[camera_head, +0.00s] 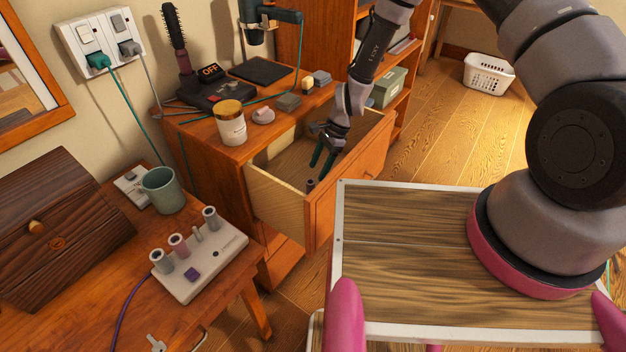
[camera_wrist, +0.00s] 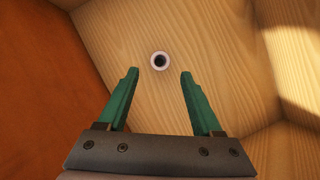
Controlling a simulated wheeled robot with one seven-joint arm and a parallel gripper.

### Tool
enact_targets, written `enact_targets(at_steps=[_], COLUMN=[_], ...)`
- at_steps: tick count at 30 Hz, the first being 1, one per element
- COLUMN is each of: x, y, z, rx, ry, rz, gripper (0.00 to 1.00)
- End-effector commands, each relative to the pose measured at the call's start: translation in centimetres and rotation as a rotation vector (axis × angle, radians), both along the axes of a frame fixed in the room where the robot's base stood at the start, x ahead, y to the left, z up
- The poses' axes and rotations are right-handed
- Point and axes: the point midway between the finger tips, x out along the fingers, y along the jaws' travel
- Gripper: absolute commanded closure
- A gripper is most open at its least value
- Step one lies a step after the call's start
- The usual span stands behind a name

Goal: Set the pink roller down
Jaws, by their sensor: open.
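A small roller, pale pinkish with a dark hole, stands on end on the drawer floor; it shows in the wrist view (camera_wrist: 160,61) and as a small dark-topped shape in the head view (camera_head: 310,186). My gripper (camera_head: 322,160) is over the open drawer (camera_head: 345,190), pointing down into it. In the wrist view my gripper's (camera_wrist: 159,72) green fingers are spread, with the roller centred just beyond their tips and nothing held. Another pink roller (camera_head: 179,246) stands on the white roller base (camera_head: 200,262) on the left table.
The dresser top holds a lidded jar (camera_head: 230,124), a black box (camera_head: 215,92) and a brush (camera_head: 175,35). A green mug (camera_head: 163,190) and wooden chest (camera_head: 60,235) stand on the left table. The drawer walls surround my gripper; the visible drawer floor is otherwise bare.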

Motion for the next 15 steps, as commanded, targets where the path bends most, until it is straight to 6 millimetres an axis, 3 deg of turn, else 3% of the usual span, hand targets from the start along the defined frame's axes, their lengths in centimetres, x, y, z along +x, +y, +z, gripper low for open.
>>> enact_targets(at_steps=[6, 15], x=[0.6, 0.8], y=[-1.1, -1.5], z=[3.1, 4.0], rx=[0.000, 0.000], ry=[-0.002, 0.001], rz=[0.001, 0.000], gripper=[0.33, 0.33])
